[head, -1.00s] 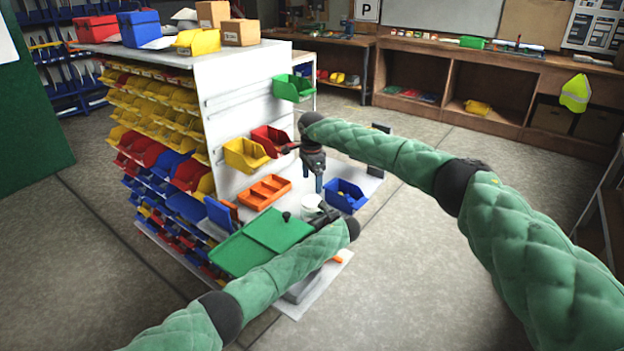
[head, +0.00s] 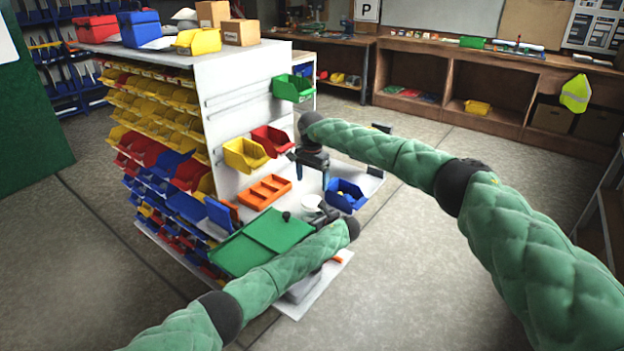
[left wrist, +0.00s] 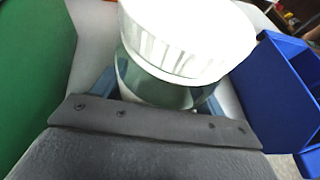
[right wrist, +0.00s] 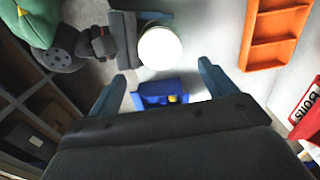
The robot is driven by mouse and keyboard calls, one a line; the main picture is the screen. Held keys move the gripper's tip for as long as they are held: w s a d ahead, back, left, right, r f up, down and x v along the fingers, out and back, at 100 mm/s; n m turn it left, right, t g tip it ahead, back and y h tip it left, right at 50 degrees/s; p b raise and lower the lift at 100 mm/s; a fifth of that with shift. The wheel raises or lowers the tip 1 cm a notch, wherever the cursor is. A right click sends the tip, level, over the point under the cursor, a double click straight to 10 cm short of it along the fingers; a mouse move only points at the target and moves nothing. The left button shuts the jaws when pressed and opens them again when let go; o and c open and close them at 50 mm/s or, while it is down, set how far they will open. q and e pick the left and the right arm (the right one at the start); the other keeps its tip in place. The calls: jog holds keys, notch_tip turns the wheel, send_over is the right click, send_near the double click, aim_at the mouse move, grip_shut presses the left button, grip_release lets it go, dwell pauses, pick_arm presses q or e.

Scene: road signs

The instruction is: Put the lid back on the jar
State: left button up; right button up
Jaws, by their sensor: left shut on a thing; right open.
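The jar (left wrist: 150,82) is clear-sided, with a white ridged lid (left wrist: 187,38) on its top in the left wrist view. I cannot tell whether the lid is fully seated. My left gripper (left wrist: 158,98) is shut around the jar's body, its blue fingers on either side. In the head view the white lid (head: 312,202) shows beside my left gripper (head: 327,213). My right gripper (head: 312,174) is open above the lid and apart from it. The right wrist view shows the round lid top (right wrist: 160,48) beyond the empty space between the open fingers (right wrist: 162,72).
A blue bin (head: 345,195) with something yellow inside stands right of the jar. An orange divided tray (head: 264,192) and a green board (head: 262,243) lie to the left. Red (head: 271,140) and yellow (head: 245,154) bins hang on the panel behind.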

aim_at(312, 201)
jog(key=shift+f, duration=4)
